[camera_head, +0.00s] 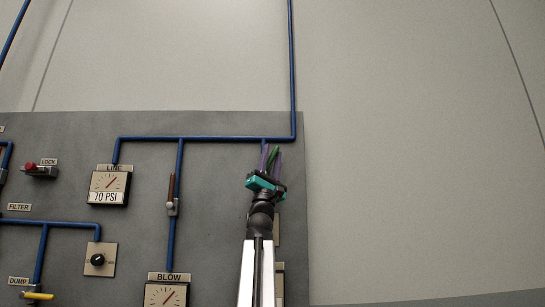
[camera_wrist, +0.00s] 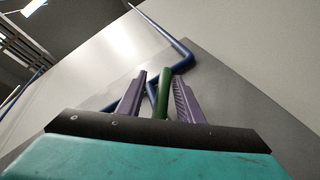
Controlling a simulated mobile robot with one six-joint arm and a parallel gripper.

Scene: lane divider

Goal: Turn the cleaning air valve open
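A green valve handle (camera_wrist: 163,93) stands between the two purple fingers of my gripper (camera_wrist: 160,78) in the wrist view. Gaps show on both sides of the handle, so the gripper looks open around it, not clamped. In the head view my gripper (camera_head: 272,151) is at the upper right of the grey panel, just below the blue pipe, with the green handle (camera_head: 272,156) partly hidden between the fingers. The valve body and any label for it are hidden behind my gripper, so I cannot read whether this is the cleaning air valve.
The grey panel (camera_head: 222,226) carries a brown-handled valve (camera_head: 171,188) to the left, a LINE gauge (camera_head: 109,186), a BLOW gauge (camera_head: 166,293), a black knob (camera_head: 98,260), a red lock valve (camera_head: 38,170) and a yellow dump handle (camera_head: 38,296). Blue pipes (camera_head: 216,139) run across it. Bare wall lies right.

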